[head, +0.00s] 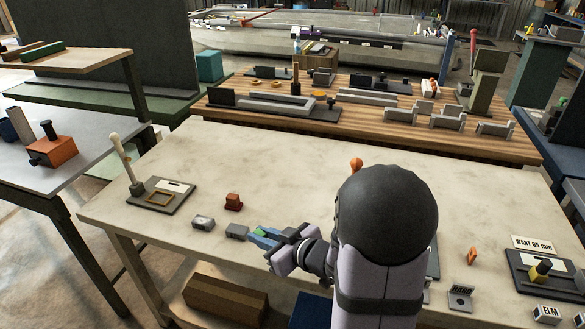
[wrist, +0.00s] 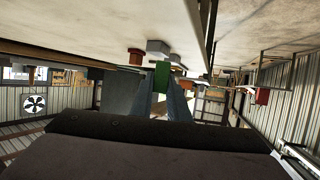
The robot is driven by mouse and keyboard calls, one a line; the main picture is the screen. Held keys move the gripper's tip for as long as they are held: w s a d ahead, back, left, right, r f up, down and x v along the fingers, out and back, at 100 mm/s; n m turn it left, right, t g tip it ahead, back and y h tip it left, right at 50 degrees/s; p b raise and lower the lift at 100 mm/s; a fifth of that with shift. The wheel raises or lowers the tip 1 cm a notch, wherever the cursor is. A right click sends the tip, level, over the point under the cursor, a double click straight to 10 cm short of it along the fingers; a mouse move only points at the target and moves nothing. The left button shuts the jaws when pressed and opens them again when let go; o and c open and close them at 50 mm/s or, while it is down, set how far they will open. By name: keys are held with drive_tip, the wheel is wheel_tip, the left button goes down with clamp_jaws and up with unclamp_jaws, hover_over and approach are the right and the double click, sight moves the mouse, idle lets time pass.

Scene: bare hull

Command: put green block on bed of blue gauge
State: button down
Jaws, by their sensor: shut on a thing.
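My gripper (head: 262,236) is over the front left part of the pale bench, its blue fingers pointing left. It is shut on a small green block (head: 261,232), which also shows between the fingertips in the wrist view (wrist: 161,75). I cannot make out a blue gauge clearly. A dark plate edge (head: 434,260) shows just right of my arm, and the arm hides most of it, so I cannot tell what it is.
Grey blocks (head: 203,222) (head: 237,231) and a red block (head: 233,202) stand near my gripper. A dark plate (head: 160,196) with a yellow frame lies left. An orange piece (head: 472,256), a grey block (head: 461,297) and a dark stand (head: 552,276) are right. The bench's middle back is clear.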

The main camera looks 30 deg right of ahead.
sight(251, 263)
drive_tip(key=a, duration=0.1)
drive_tip(key=a+f+y+p, duration=0.1)
drive_tip(key=a, duration=0.1)
drive_tip(key=shift+w+a+n+g, duration=0.15)
drive_tip(key=shift+a+n+g, duration=0.15)
drive_tip(key=shift+n, duration=0.1)
drive_tip(key=shift+w+a+r, duration=0.1)
drive_tip(key=shift+w+a, duration=0.15)
drive_tip(key=shift+w, duration=0.35)
drive_tip(key=shift+m+h, duration=0.3)
drive_tip(key=shift+h, duration=0.2)
drive_tip(key=w, duration=0.1)
drive_tip(key=w+d+r, duration=0.1)
drive_tip(key=w, duration=0.1)
drive_tip(key=shift+w+d+r+p, duration=0.15)
drive_tip(key=shift+w+d+p, duration=0.1)
drive_tip(key=shift+p, duration=0.05)
drive_tip(key=w+d+r+m+t+h, duration=0.1)
drive_tip(key=w+d+r+m+h, duration=0.4)
drive_tip(key=w+d, duration=0.45)
drive_tip(key=s+d+m+g+h, duration=0.2)
drive_tip(key=d+m+h, duration=0.2)
drive_tip(key=d, duration=0.4)
drive_tip(key=s+d+m+g+h, duration=0.1)
drive_tip(key=d+m+h, duration=0.3)
drive_tip(key=d, duration=0.5)
drive_tip(key=shift+s+d+f+g+h+p, duration=0.2)
drive_tip(key=shift+s+f+g+h+p, duration=0.2)
drive_tip(key=shift+h, duration=0.2)
